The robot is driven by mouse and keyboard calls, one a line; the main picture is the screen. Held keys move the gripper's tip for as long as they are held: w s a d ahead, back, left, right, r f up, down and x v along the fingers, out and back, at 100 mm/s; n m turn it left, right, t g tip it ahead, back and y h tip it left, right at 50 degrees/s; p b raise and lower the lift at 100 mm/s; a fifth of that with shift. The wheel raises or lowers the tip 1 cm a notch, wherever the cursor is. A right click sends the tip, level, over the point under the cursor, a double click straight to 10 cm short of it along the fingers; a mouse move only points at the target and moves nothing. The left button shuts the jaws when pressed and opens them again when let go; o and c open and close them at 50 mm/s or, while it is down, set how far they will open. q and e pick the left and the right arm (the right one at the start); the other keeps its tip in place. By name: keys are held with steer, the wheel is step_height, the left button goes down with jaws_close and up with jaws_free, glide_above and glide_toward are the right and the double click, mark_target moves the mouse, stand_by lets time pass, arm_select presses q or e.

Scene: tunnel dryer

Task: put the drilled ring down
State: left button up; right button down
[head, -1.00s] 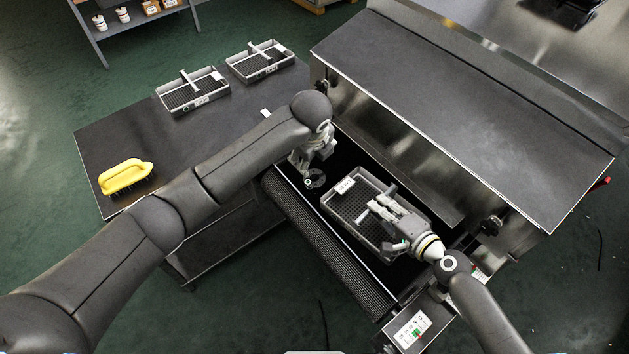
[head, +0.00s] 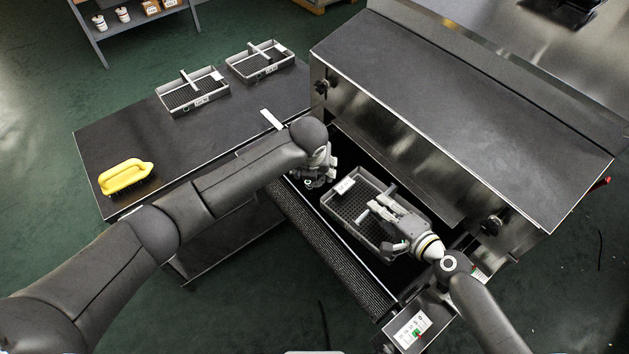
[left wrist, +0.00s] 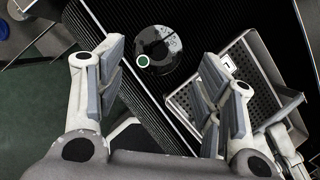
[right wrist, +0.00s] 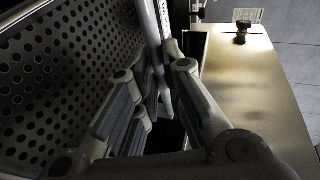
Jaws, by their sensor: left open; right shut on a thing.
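The drilled ring (left wrist: 157,48) is a dark disc with small marks and a green-and-white round spot. It lies on the ribbed black belt (left wrist: 115,35), beside the tray. In the head view my left gripper (head: 320,174) mostly hides it. My left gripper (left wrist: 162,85) is open, and the ring shows beyond the gap between its fingers, not gripped. The grey perforated tray (head: 335,205) sits on the dryer's infeed, with a white label and a divider. My right gripper (head: 382,215) is shut on the tray; the exact contact is hard to see in the right wrist view (right wrist: 160,90).
The dryer hood (head: 470,110) rises behind the tray. A dark side table (head: 130,150) holds a yellow-handled brush (head: 126,177) and two divided trays (head: 165,104) (head: 235,70). A control panel (head: 412,330) stands at the belt's near end.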

mark_target(315, 182)
arm_select(q)
steer(key=shift+x, duration=1.3)
steer(key=x, duration=0.3)
steer(key=shift+s+a+f, duration=0.1)
steer(key=shift+a+f, duration=0.05)
steer(key=shift+f, duration=0.2)
steer(key=shift+x, duration=0.85)
steer(key=shift+r, duration=0.1)
jaws_close()
steer(key=shift+r, duration=0.15)
